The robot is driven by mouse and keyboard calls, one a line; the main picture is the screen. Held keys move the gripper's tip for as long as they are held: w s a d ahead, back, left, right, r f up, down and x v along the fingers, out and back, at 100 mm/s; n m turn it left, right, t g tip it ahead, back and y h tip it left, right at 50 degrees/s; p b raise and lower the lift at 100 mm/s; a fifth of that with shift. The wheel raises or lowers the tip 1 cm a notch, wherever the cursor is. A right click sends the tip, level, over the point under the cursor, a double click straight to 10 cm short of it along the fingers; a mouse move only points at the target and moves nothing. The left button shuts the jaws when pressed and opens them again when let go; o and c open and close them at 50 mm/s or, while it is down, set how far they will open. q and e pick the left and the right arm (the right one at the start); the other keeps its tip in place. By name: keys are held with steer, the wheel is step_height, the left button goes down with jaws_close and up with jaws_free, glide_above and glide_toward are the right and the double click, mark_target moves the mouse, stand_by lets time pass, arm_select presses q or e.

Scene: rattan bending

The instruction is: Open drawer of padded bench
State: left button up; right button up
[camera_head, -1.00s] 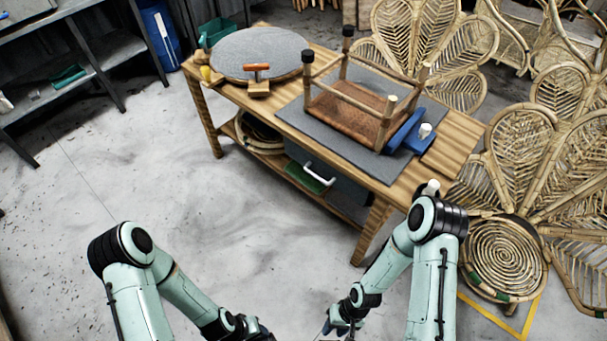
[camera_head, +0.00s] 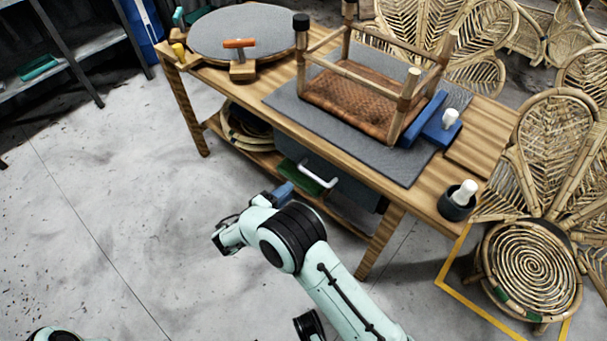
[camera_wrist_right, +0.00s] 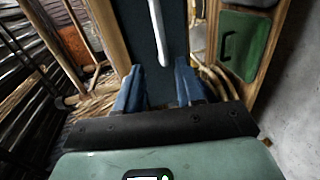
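The padded bench (camera_head: 478,143) is a wooden worktable with a grey pad on its top. A dark blue-grey drawer (camera_head: 345,190) hangs under the top and looks closed. Its white bar handle (camera_head: 318,176) is on the front; the handle (camera_wrist_right: 159,35) also shows in the right wrist view. My right gripper (camera_head: 284,190) is just in front of the drawer, apart from the handle. In the right wrist view its blue fingers (camera_wrist_right: 159,88) are spread, with the handle ahead between them and nothing held. My left gripper is out of view; only a bit of the left arm shows.
An upturned rattan stool (camera_head: 352,96) lies on the pad beside a blue clamp (camera_head: 432,122). A round grey disc (camera_head: 245,32) and a dark cup (camera_head: 457,205) also stand on the top. The floor in front is clear.

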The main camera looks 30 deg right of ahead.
mark_target(311, 174)
steer(key=b+x, duration=0.1)
steer(key=x, duration=1.1)
steer(key=shift+d, duration=0.1)
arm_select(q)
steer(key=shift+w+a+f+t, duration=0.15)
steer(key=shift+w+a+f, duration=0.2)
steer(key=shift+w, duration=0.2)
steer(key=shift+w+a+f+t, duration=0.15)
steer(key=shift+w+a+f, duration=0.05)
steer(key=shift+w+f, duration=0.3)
arm_select(e)
steer(key=shift+s, duration=0.1)
jaws_close()
